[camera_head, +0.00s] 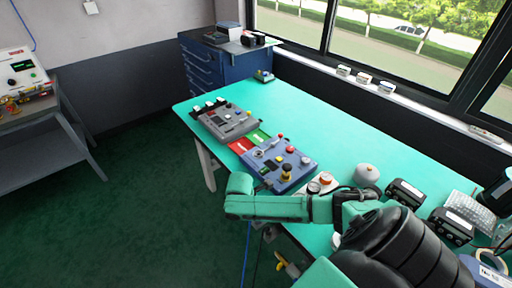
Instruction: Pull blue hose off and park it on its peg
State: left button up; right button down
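A thin blue line, possibly the blue hose (247,262), hangs below the table's front edge beside my green arm. Its upper end is hidden behind the arm, so I cannot tell what it is attached to. Another thin blue line (24,27) runs down the wall to a white instrument (20,70) at the far left. I cannot make out a peg. One arm of mine, green with dark joints, reaches across the near right of the table. No gripper fingers show for either arm.
The green table (330,125) carries a grey control box (226,120), a blue-grey control box (279,163), gauges (320,183) and dark meters (404,192). A yellow-handled part (287,265) sits below the front edge. A blue drawer cabinet (203,68) stands behind.

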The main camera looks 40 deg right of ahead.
dwell(0.4)
jog(key=shift+a+r+p, duration=0.1)
jog(key=shift+p, duration=0.25)
jog(key=shift+f, duration=0.3)
dwell(0.4)
dwell(0.4)
jog(key=shift+p, duration=0.5)
jog(key=shift+f, duration=0.25)
